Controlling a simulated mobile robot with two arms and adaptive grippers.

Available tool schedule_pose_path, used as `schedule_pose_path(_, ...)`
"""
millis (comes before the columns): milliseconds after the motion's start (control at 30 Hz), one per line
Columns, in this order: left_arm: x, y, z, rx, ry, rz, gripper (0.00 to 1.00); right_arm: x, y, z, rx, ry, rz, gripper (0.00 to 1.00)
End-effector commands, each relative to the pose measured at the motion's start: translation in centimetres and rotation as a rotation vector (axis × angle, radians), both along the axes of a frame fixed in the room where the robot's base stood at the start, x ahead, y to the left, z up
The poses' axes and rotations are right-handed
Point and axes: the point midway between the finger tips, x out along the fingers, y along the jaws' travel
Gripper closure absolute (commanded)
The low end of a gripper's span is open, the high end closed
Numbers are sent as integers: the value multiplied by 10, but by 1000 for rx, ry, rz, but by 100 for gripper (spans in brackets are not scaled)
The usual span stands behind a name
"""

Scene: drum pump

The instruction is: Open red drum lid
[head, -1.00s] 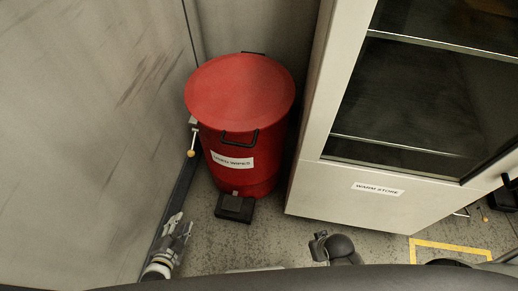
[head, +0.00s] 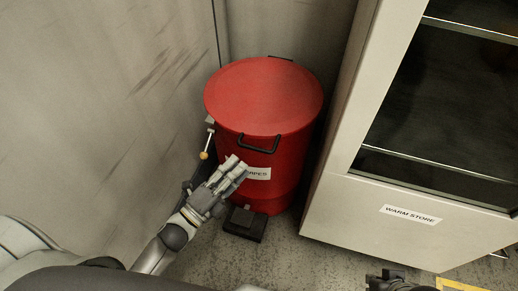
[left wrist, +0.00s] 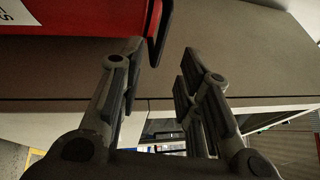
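The red drum (head: 290,175) stands upright in the corner, its round red lid (head: 262,92) lying flat on top. A black handle (head: 259,144) is at the lid's front edge. My left gripper (head: 236,168) is in front of the drum, just below and left of that handle, partly covering the white label (head: 257,173). In the left wrist view its fingers (left wrist: 162,58) are spread and empty. The black handle (left wrist: 161,35) shows between the fingertips there, beside the red drum (left wrist: 75,20); I cannot tell whether they touch. A dark part, probably my right gripper (head: 388,282), is cut off at the bottom edge.
A black pedal (head: 243,223) sits at the drum's front foot. A lever with a yellow knob (head: 204,155) is on the left wall side. The "Warm Store" cabinet (head: 400,235) stands close on the right. Bare floor (head: 290,250) lies in front.

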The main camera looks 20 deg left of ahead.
Motion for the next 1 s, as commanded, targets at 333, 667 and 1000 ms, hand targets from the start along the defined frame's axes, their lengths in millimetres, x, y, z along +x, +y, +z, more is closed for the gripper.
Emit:
schedule_pose_path(333, 56, -25, 11, -2, -1, 0, 68, 0, 0, -4, 0, 0, 0, 100)
schedule_pose_path(667, 76, -35, 14, -2, 2, 1, 68, 0, 0, -6, 0, 0, 0, 100)
schedule_pose_path(1000, 76, -35, 14, -2, 3, 1, 81, 0, 0, -6, 0, 0, 0, 100)
